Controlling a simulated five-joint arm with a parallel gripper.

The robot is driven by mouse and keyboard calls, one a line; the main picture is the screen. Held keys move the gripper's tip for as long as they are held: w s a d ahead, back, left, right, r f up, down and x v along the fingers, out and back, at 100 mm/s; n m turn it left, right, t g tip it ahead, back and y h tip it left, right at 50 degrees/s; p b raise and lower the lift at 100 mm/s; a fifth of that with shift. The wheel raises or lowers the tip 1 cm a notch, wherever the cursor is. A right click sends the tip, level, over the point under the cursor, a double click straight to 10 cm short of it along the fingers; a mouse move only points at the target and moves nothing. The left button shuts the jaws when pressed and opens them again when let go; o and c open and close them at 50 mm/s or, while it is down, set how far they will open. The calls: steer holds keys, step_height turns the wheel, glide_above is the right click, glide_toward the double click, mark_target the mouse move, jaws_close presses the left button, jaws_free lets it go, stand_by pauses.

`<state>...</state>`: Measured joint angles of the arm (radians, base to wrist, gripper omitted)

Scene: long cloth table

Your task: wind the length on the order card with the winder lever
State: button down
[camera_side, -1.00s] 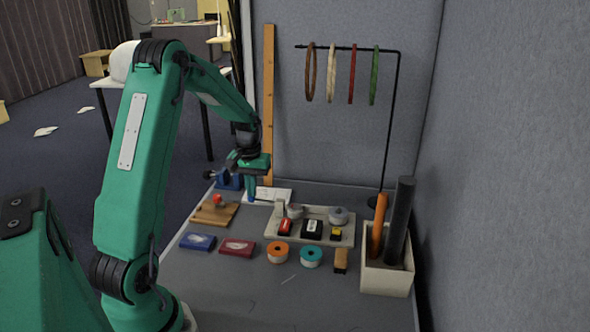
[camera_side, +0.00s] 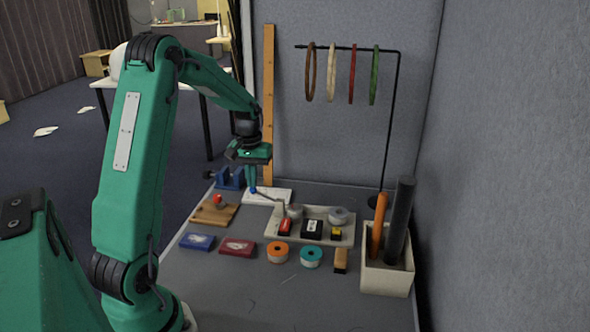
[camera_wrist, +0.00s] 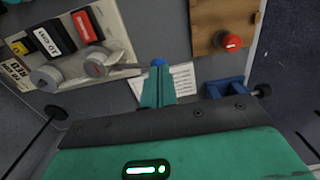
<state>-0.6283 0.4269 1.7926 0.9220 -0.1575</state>
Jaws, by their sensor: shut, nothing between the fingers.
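A pale tray (camera_side: 345,211) holds the winder: a left grey reel (camera_side: 295,211) and a right grey reel (camera_side: 338,216). The grey winder lever (camera_side: 270,197) runs from the left reel toward my fingertips; it also shows in the wrist view (camera_wrist: 125,66). A blue knob (camera_wrist: 157,62) sits at its end, by my fingertips; contact is unclear. My gripper (camera_side: 253,188) is shut and empty, pointing down. A white sheet with printed lines (camera_wrist: 184,76) lies behind the fingers. A card on the tray (camera_wrist: 12,72) seems to read "10 CM RED", though its digits are unclear.
The tray also holds a red block (camera_side: 285,227), a black block (camera_side: 312,229) and a yellow block (camera_side: 336,234). A board with a red button (camera_side: 216,201) and a blue vise (camera_side: 230,179) are left. A bin with rolls (camera_side: 387,272) stands right.

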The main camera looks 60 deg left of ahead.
steer(key=shift+d+r, duration=0.1)
steer(key=shift+r, duration=0.8)
steer(key=shift+f, duration=0.2)
stand_by(0.3)
steer(key=shift+f, duration=0.35)
